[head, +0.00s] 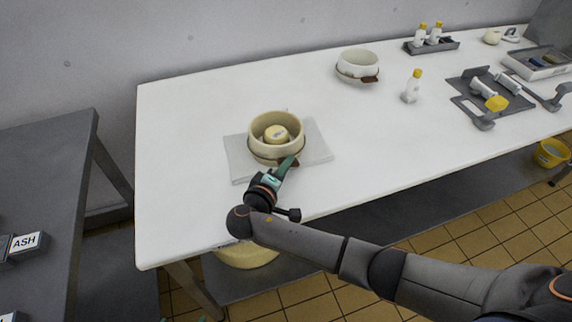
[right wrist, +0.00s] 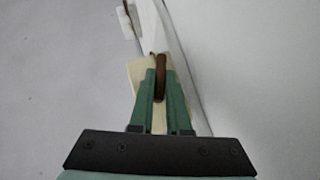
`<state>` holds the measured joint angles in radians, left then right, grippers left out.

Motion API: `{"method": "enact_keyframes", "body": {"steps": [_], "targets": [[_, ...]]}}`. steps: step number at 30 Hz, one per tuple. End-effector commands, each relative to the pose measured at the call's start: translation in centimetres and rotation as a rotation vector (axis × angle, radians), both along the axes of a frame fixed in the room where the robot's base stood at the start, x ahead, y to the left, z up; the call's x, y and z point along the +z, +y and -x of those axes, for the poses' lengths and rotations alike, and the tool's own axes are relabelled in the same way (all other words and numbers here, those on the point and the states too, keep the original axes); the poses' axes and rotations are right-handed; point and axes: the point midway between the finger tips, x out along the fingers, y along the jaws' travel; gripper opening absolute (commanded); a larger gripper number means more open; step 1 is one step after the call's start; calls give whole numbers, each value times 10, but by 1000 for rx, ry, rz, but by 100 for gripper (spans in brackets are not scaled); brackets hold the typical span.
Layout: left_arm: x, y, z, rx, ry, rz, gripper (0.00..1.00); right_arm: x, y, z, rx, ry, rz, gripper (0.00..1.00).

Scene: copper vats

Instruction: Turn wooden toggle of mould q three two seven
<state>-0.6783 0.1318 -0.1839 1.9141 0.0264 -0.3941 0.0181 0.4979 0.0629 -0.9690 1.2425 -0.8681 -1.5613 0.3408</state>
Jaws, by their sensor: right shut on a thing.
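A round cream mould (head: 262,152) with a thin band around it stands on a grey mat (head: 238,160) on the white table. A yellow piece with a small label (head: 277,134) sits inside it; the writing is too small to read. My right gripper (head: 287,166) is at the mould's front side, shut on its brown wooden toggle (head: 295,162). In the right wrist view the toggle (right wrist: 160,80) stands on edge between the green fingertips. A second, whiter mould (head: 357,64) with its own toggle (head: 370,79) stands farther back. Only a teal sliver of my left gripper (head: 203,319) shows.
A white bottle with yellow cap (head: 411,88) stands right of the second mould. A grey tray (head: 466,82) with tools lies farther right, and a bottle rack (head: 432,46) stands behind. The table between the mould and its left edge is clear. A dark bench (head: 50,140) stands left.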

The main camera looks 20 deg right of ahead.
Motion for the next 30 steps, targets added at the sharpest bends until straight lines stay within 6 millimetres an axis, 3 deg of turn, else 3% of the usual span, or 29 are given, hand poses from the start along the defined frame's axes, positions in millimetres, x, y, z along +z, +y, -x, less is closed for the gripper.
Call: {"method": "enact_keyframes", "body": {"steps": [11,30], "targets": [[13,0,0,0,0,0,100,4,-1,1,-2,5,-115,0],[70,0,0,0,0,0,100,10,-6,1,-5,23,-693,0]]}}
